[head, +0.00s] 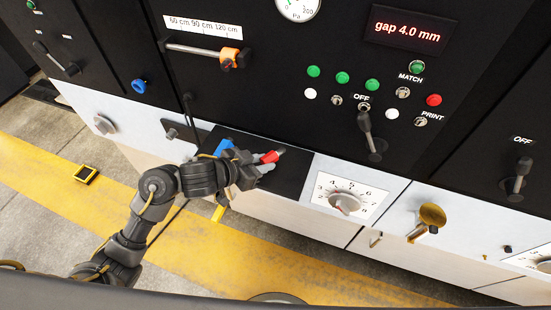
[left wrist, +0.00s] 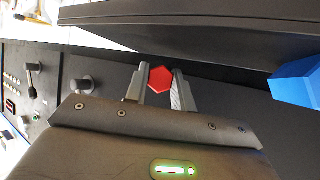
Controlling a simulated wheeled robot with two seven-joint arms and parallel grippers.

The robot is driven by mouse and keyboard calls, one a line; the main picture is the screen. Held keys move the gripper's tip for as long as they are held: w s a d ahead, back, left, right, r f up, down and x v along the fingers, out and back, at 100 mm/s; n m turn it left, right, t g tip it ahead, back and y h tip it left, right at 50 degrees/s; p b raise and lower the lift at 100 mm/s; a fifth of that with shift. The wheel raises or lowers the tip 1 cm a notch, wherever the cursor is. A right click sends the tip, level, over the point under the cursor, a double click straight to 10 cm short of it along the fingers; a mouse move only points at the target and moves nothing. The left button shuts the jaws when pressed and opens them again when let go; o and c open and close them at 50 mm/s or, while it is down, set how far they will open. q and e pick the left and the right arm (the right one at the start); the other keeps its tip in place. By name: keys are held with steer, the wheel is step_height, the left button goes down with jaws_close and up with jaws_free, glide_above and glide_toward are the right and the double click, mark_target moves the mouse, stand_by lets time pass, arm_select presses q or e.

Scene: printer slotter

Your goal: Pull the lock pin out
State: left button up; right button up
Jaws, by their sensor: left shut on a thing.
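My left gripper (head: 265,171) reaches in from the left over a black shelf (head: 288,172) on the machine front. In the left wrist view the red piece (left wrist: 161,78) sits end-on between the two grey fingers (left wrist: 160,88). I cannot tell for sure whether this red piece is the lock pin, and no label marks one. Its contact with the shelf is hidden. My right gripper is not in view.
A blue block (head: 224,147) lies close to the left gripper and shows at the right in the left wrist view (left wrist: 296,82). A numbered dial (head: 344,202) is right of the shelf. A black lever (head: 366,128) and brass knob (head: 432,215) stick out.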

arm_select(q)
steer(key=shift+f, duration=0.15)
steer(key=shift+f+b, duration=0.65)
steer(key=shift+f, duration=0.1)
steer(key=shift+f, duration=0.15)
steer(key=o, duration=1.1)
steer(key=p+v, duration=0.1)
steer(key=v, duration=1)
steer(key=shift+d+f, duration=0.1)
